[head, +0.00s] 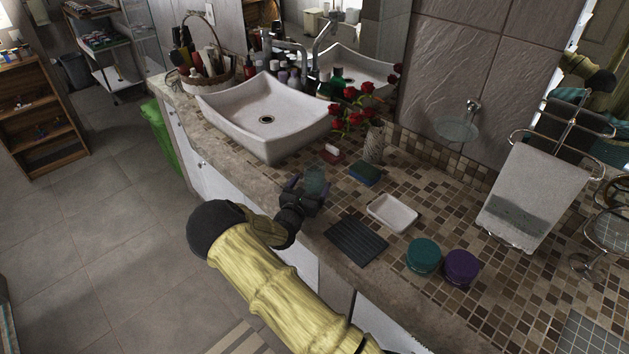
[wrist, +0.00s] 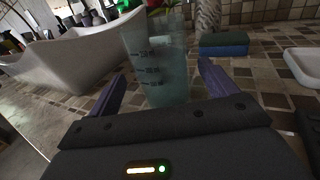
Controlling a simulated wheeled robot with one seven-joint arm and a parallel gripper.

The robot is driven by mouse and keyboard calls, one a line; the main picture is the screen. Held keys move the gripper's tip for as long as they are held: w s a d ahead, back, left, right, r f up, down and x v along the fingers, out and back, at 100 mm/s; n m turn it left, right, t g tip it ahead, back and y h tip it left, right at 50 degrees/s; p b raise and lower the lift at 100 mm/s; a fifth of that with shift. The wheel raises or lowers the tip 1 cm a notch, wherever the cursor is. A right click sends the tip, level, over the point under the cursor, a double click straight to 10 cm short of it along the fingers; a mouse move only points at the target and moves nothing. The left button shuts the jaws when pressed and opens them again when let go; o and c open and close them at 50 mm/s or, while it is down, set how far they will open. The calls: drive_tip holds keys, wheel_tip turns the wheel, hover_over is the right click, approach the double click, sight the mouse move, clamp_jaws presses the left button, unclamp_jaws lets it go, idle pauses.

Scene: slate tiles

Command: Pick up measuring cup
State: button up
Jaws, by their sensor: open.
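The measuring cup (head: 316,181) is a clear, bluish-green cup standing upright on the tiled counter in front of the sink. In the wrist view the cup (wrist: 155,62) shows dark measure marks on its side. My gripper (head: 306,193) is at the cup, low over the counter's front part. In the wrist view my gripper (wrist: 160,85) is open, with one purple finger to the left of the cup and one to the right. The lower part of the cup is hidden behind the gripper body. I cannot tell whether either finger touches it.
A white sink (head: 265,115) stands behind on the left. A blue-green sponge (head: 365,173), a white soap dish (head: 392,213), a black ridged mat (head: 356,241), teal (head: 424,256) and purple (head: 461,267) round containers lie to the right. A vase (head: 374,143) with red roses stands behind.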

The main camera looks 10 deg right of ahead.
drive_tip(key=x, duration=0.2)
drive_tip(key=p+x, duration=0.1)
drive_tip(key=shift+w+d+r, duration=0.25)
drive_tip(key=shift+w+d, duration=0.05)
drive_tip(key=shift+d, duration=0.05)
drive_tip(key=shift+w+d, duration=0.25)
drive_tip(key=shift+w, duration=0.25)
drive_tip(key=shift+f, duration=0.1)
drive_tip(key=c, duration=1.2)
drive_tip(key=shift+r, duration=0.2)
wheel_tip(320, 180, up, 10)
drive_tip(key=shift+f+b, duration=0.1)
drive_tip(key=shift+b, duration=0.55)
